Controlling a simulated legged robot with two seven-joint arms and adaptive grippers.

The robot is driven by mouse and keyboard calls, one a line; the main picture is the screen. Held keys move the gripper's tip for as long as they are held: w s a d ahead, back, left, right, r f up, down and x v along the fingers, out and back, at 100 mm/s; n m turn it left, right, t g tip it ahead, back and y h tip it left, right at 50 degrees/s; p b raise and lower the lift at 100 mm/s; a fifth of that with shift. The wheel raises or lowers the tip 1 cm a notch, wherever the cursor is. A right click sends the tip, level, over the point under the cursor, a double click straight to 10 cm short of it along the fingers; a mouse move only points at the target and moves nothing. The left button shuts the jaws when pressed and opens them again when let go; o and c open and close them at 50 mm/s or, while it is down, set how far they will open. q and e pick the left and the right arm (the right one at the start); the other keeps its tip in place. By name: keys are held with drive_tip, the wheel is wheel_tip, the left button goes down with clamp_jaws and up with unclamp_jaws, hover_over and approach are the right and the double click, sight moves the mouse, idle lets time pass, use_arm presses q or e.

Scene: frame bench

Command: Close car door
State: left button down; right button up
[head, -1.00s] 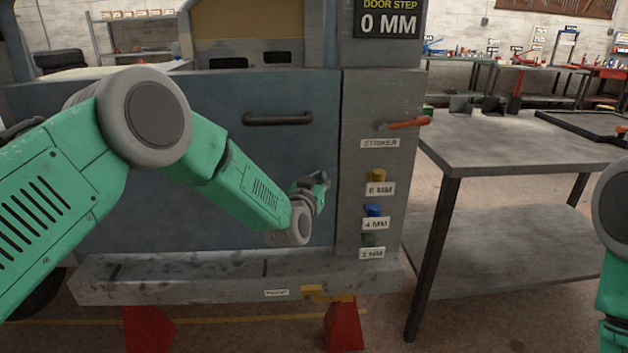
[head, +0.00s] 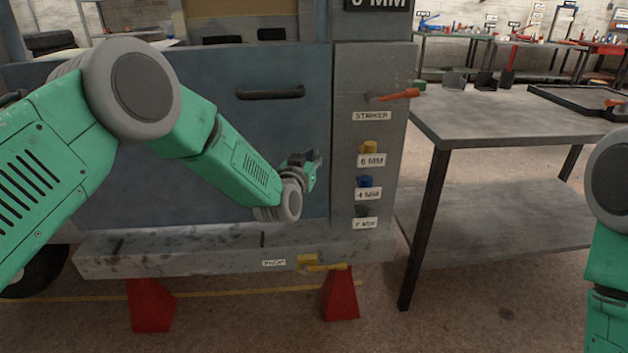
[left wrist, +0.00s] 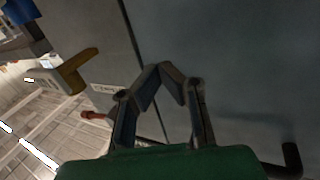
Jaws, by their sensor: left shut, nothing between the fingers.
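The car door (head: 300,125) is a blue-grey panel with a dark bar handle (head: 270,92). Its right edge lies along the grey post (head: 350,85), with only a thin dark seam visible between them. The door also fills the right of the left wrist view (left wrist: 245,70). My left gripper (head: 317,160) is shut and empty, in front of the door's right edge, below and right of the handle. Its fingertips meet near the seam in the left wrist view (left wrist: 160,72); I cannot tell whether they touch the panel. My right gripper is out of view.
On the post are an orange striker lever (head: 392,95) and yellow (head: 370,147), blue (head: 366,181) and green knobs. A sign (head: 380,4), partly cut off, reads 0 MM. A grey sill (head: 190,255) runs below the door. A metal table (head: 490,125) stands at right.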

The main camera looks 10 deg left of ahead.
use_arm(q)
drive_tip(key=s+d+p, duration=0.2)
drive_tip(key=s, duration=0.7)
drive_tip(key=s+a+f+g, duration=0.4)
drive_tip(key=s+f+g, duration=0.1)
drive_tip(key=s+f, duration=0.6)
drive_tip(key=s+a+f+g, duration=0.5)
drive_tip(key=s+f, duration=0.6)
drive_tip(key=s, duration=0.1)
drive_tip(key=s+a+f+g, duration=0.1)
drive_tip(key=s+a+g, duration=0.1)
drive_tip(key=s, duration=0.6)
drive_tip(key=s+a+f+g+y, duration=0.1)
drive_tip(key=s+a+g, duration=0.1)
drive_tip(key=s, duration=0.6)
drive_tip(key=s+a+f+g+y, duration=0.1)
drive_tip(key=s+a+f+g, duration=0.1)
drive_tip(key=s, duration=0.6)
drive_tip(key=shift+a+n+g, duration=0.4)
drive_tip(key=shift+a+g, duration=0.2)
drive_tip(key=shift+a, duration=0.25)
drive_tip(key=shift+r, duration=0.1)
